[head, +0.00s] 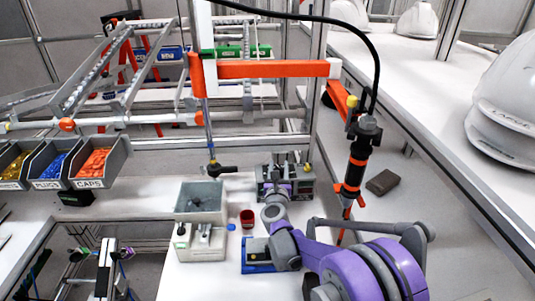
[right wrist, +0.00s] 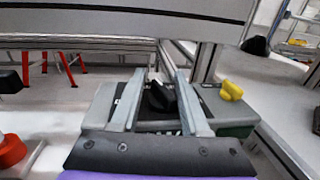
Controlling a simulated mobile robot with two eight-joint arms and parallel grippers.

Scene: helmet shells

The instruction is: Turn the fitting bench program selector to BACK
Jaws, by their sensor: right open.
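The selector's grey-green box (right wrist: 236,120) fills the middle of the right wrist view. Its black knob (right wrist: 161,97) stands on a dark face between my right gripper's two grey fingers (right wrist: 160,78). The fingers are apart, one on each side of the knob; I cannot tell whether they touch it. Pale lettering near the knob is mostly covered, so its setting is unreadable. In the head view, the box (head: 302,190) stands at the back of the bench, with my right gripper (head: 279,192) in front of it, partly hiding it. My left gripper is not in view.
A yellow knob (right wrist: 231,90) sits on the box's right side. An orange and black hanging tool (head: 355,170) is close on the right. Parts bins (head: 94,161) are far left.

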